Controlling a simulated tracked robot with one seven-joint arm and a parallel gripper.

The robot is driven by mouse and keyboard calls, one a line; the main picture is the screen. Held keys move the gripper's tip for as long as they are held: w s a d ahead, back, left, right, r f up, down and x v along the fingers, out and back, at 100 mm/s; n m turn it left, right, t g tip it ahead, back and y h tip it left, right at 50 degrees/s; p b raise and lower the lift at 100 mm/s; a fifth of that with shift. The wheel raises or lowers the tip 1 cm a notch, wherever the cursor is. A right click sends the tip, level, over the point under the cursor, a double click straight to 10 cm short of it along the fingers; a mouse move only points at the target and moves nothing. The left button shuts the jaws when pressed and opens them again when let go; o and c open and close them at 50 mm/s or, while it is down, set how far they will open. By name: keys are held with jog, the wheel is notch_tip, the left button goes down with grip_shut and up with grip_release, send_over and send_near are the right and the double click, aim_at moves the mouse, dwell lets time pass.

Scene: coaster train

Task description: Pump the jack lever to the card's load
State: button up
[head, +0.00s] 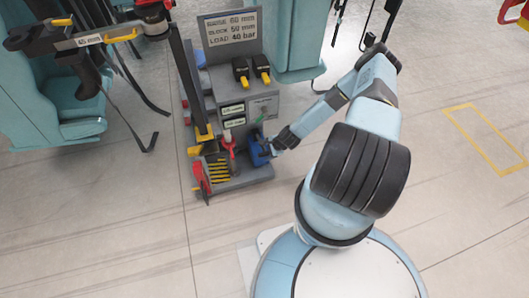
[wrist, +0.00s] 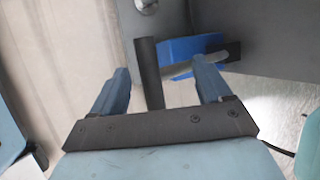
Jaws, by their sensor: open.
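The card (head: 231,29) at the top of a grey cart reads "BLOCK 50 mm" and "LOAD 40 bar"; its top line looks like a 60 mm figure. A blue rounded body (head: 257,150), perhaps the jack, sits low at the cart's right side and also shows in the wrist view (wrist: 188,47). A dark upright bar (wrist: 149,73), which looks like the lever, stands in front of it. My gripper (head: 273,147) is at the blue body. In the wrist view my gripper (wrist: 160,88) is open, with the bar between its fingers, nearer the left one. Contact cannot be told.
The grey cart (head: 262,104) carries two black-and-yellow tools (head: 251,70), a red item (head: 229,141) and yellow slotted pieces (head: 218,166). A teal seat (head: 75,112) with a raised bar stands left. The floor at right, with a yellow outline (head: 485,139), is clear.

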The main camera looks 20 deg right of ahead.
jog(key=shift+x, duration=1.35)
